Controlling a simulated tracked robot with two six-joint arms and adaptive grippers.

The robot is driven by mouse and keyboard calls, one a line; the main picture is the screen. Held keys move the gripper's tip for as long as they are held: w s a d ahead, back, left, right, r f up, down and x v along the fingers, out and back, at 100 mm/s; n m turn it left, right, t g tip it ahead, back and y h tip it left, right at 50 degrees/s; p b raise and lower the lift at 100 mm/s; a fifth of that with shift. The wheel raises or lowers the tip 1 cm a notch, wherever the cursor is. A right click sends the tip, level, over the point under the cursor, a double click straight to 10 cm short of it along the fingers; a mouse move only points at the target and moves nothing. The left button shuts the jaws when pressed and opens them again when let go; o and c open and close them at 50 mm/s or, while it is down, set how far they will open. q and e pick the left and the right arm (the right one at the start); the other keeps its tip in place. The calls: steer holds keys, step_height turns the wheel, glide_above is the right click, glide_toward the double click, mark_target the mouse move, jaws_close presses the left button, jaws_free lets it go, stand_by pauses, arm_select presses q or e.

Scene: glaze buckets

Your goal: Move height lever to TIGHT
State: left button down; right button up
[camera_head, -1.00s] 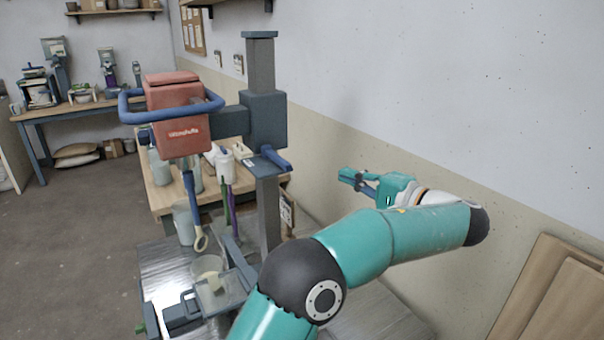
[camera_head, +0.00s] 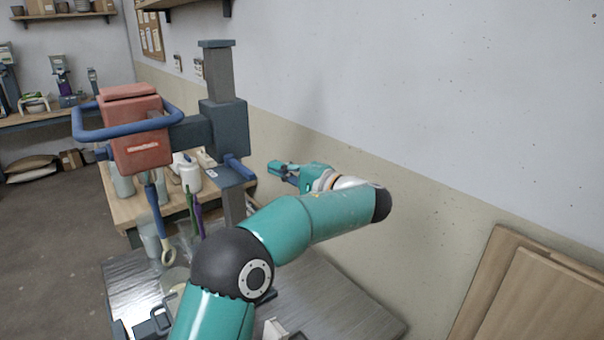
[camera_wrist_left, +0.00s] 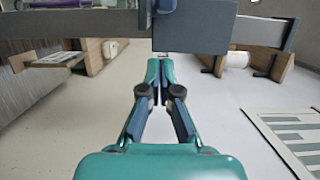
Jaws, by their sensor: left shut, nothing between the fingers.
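The height lever (camera_head: 240,167) is a blue bar at the lower front of the blue-grey carriage block (camera_head: 224,128) on the mixer's upright column (camera_head: 220,75). It slopes down to the right, above a small plate with a pale label. My left gripper (camera_head: 276,169) is shut and empty, just right of the lever, with a small gap in the picture. In the left wrist view my closed fingertips (camera_wrist_left: 160,66) are just below a blue-grey block (camera_wrist_left: 195,25) on a long bar. I cannot tell the lever there. My right gripper is not in view.
The red mixer head (camera_head: 135,130) with its blue loop handle (camera_head: 78,125) hangs left of the column. A wooden bench (camera_head: 135,208) with jars stands behind. A metal table (camera_head: 330,295) lies below my arm. The wall is close behind my gripper; wood panels (camera_head: 530,300) lean at right.

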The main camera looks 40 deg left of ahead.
mark_target(239, 168)
arm_select(q)
steer(key=shift+s+a, duration=0.3)
steer(key=shift+s, duration=0.35)
steer(key=shift+s+a, duration=0.25)
steer(key=shift+s, duration=0.35)
steer(key=shift+s+a, duration=0.3)
steer(key=shift+s, duration=0.35)
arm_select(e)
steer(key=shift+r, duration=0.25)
